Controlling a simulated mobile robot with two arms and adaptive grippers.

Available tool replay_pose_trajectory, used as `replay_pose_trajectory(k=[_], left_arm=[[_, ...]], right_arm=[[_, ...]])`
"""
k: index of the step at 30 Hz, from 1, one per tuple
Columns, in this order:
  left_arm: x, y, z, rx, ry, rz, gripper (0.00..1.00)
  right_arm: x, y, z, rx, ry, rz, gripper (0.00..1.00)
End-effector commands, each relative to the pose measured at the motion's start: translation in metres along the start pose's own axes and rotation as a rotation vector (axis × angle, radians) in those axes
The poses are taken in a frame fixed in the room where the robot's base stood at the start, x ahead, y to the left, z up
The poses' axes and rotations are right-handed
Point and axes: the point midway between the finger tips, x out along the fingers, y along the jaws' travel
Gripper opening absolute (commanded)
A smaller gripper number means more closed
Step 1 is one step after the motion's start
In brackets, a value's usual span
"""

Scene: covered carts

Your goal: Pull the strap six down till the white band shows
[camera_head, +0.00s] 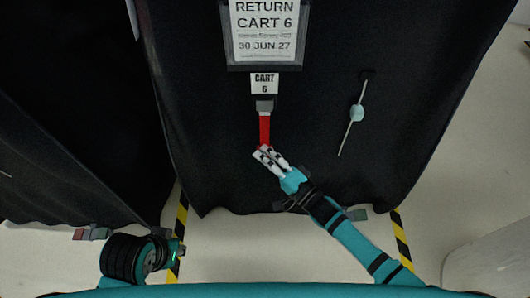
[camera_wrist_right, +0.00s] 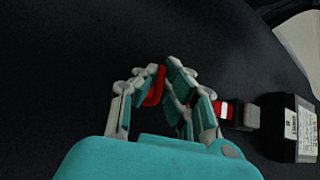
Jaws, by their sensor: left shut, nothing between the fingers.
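The red strap six (camera_head: 264,129) hangs from a grey buckle (camera_head: 264,105) under the tag "CART 6" (camera_head: 264,82) on the black cart cover. My right gripper (camera_head: 264,152) is at the strap's lower end. In the right wrist view the red strap end (camera_wrist_right: 154,86) lies between the fingertips of my right gripper (camera_wrist_right: 160,75), which look shut on it. A small pale patch (camera_wrist_right: 223,110) shows in the red beside the buckle (camera_wrist_right: 246,115); I cannot tell whether it is the white band. My left gripper (camera_head: 176,251) is low on the left, shut and empty, away from the strap.
A sign reading "RETURN CART 6" (camera_head: 265,32) hangs above the tag. A thin pale cord with a light green bead (camera_head: 356,113) hangs to the right. Another black-covered cart (camera_head: 75,130) stands to the left. Yellow-black floor stripes (camera_head: 402,238) and pale floor lie below.

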Motion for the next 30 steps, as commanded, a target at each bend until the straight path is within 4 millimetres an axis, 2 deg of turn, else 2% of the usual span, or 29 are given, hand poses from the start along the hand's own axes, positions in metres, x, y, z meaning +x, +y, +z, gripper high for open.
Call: replay_pose_trajectory(k=[1,8,15,16,25,30], left_arm=[[0.0,0.0,0.0,0.0,0.001,0.0,0.0],[-0.001,0.0,0.0,0.0,0.0,0.0,0.0],[-0.001,0.0,0.0,0.0,0.0,0.0,0.0],[-0.001,0.0,0.0,0.0,0.0,0.0,0.0],[0.0,0.0,0.0,0.0,0.0,0.0,0.0],[0.0,0.0,0.0,0.0,0.0,0.0,0.0]], right_arm=[[-0.004,0.008,0.002,-0.001,-0.001,0.017,0.0],[-0.004,0.008,0.002,0.0,-0.001,0.019,0.0],[-0.004,0.007,0.002,0.0,-0.001,0.017,0.31],[-0.003,0.007,0.002,0.0,-0.001,0.016,0.33],[-0.005,0.004,0.001,0.0,-0.001,0.009,0.33],[-0.027,0.004,0.001,0.0,-0.002,0.01,0.33]])
